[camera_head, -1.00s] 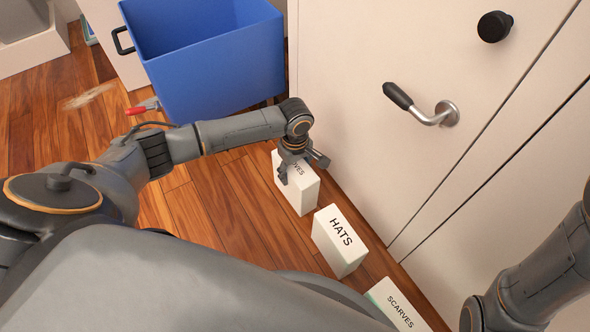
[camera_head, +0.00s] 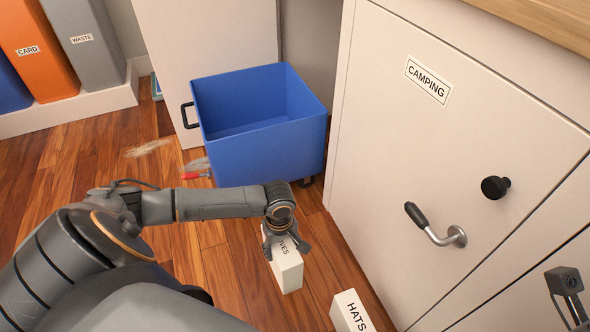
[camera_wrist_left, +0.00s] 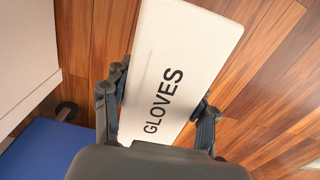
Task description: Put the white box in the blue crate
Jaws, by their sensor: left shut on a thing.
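The white box labelled GLOVES (camera_head: 287,270) is upright in the head view, below the blue crate. My left gripper (camera_head: 285,246) is shut on its upper end, a finger on each side. The wrist view shows the GLOVES box (camera_wrist_left: 172,75) between the two fingers (camera_wrist_left: 158,112). I cannot tell whether its base touches the floor. The blue crate (camera_head: 268,155) stands open and looks empty, beyond the gripper and apart from the box. A second white box, HATS (camera_head: 348,312), is cut off by the lower edge. My right gripper's fingers are not in view.
A white cabinet (camera_head: 390,140) with a CAMPING label, a knob (camera_head: 495,187) and a lever handle (camera_head: 440,228) stands right of the crate. A pale panel (camera_head: 205,60) stands behind it. A red-handled brush (camera_head: 195,175) lies left of the crate. Orange and grey bins stand at upper left.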

